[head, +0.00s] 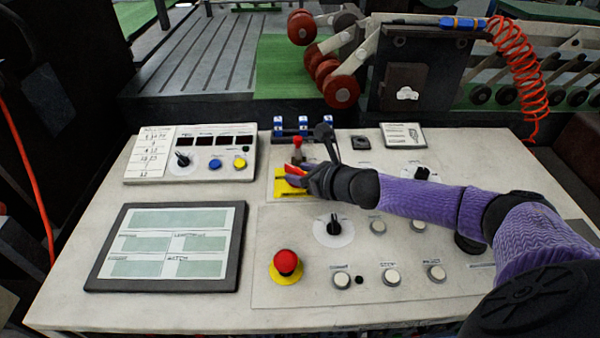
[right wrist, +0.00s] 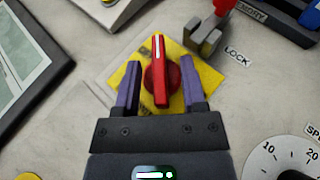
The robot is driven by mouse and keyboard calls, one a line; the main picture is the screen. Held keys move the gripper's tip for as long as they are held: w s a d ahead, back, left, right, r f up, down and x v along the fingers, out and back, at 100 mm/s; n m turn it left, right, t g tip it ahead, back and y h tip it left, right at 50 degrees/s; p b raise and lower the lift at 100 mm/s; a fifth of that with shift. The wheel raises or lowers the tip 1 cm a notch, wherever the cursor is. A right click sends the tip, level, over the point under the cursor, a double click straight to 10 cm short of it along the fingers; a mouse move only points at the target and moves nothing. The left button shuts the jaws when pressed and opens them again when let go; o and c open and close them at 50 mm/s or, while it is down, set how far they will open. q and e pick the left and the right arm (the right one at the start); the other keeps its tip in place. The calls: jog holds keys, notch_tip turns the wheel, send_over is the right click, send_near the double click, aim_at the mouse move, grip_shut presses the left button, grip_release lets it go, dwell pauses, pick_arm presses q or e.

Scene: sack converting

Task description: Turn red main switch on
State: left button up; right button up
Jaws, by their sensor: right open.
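The red main switch (right wrist: 160,80) is a red rotary knob with a white line on its handle, on a yellow plate (right wrist: 207,77). In the right wrist view its handle points nearly straight away from my gripper. My right gripper (right wrist: 160,88) is open, with one purple finger on each side of the knob and a visible gap to it. In the head view the right gripper (head: 296,176) reaches in from the right over the yellow plate (head: 284,188) and partly hides the red switch (head: 294,170). My left gripper is not in view.
A dark selector on a white dial (head: 334,228) and a red emergency button (head: 286,262) are nearer on the panel. A screen (head: 168,246) lies left. A black lever (head: 326,135) stands behind.

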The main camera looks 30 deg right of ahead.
jog(key=shift+w, duration=0.15)
jog(key=shift+c, duration=0.3)
grip_shut()
